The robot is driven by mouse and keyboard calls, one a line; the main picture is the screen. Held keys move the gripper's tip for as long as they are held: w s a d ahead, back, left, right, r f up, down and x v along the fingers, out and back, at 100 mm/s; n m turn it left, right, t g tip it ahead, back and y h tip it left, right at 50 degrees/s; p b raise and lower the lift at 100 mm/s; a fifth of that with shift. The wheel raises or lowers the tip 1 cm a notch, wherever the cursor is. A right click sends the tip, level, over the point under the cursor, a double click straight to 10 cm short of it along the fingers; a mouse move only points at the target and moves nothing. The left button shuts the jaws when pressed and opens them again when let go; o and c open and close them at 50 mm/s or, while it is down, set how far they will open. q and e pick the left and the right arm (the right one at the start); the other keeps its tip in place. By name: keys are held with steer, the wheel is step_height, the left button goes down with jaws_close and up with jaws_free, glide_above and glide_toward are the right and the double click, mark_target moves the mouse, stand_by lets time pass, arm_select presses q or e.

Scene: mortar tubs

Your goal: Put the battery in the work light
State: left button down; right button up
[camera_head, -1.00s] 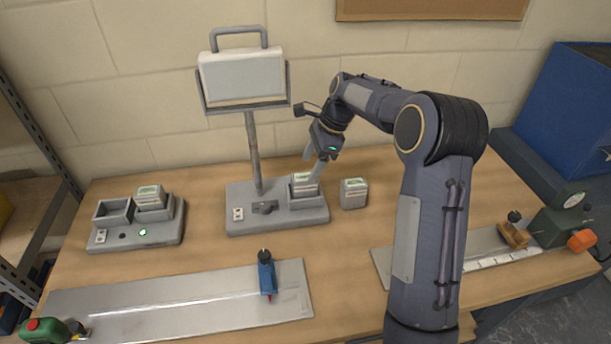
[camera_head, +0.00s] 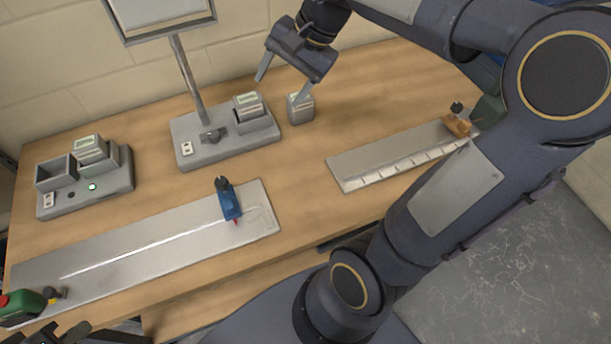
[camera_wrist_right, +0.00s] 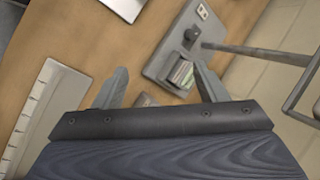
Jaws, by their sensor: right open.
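The work light's grey base (camera_head: 222,138) stands on the table, with a post rising to the lamp head (camera_head: 155,10), cut off at the top. A battery with a pale green-and-white top (camera_head: 249,104) sits in the base's bay, its upper part showing above the rim. It also shows in the right wrist view (camera_wrist_right: 181,73). My right gripper (camera_head: 281,90) is open and empty, above and behind the bay and apart from the battery. Another battery (camera_head: 300,108) stands on the table right of the base, near one fingertip. My left gripper (camera_head: 72,335) shows only partly at the bottom left edge.
A charger (camera_head: 85,185) at left has an empty left bay, a battery (camera_head: 89,149) in its right bay and a green light. A metal plate with a blue tool (camera_head: 229,200) lies in front. Another plate (camera_head: 390,158) with a wooden-handled tool lies right.

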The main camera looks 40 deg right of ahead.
steer(key=s+a+f+n+t, duration=0.1)
steer(key=s+a+f+n, duration=0.2)
steer(key=s+n, duration=0.2)
steer(key=s+a+f+n+t, duration=0.1)
steer(key=s+a+f+n, duration=0.3)
steer(key=s, duration=0.7)
steer(key=shift+s+f+n+h, duration=0.15)
steer(key=shift+f+n+h, duration=0.15)
steer(key=shift+n, duration=0.4)
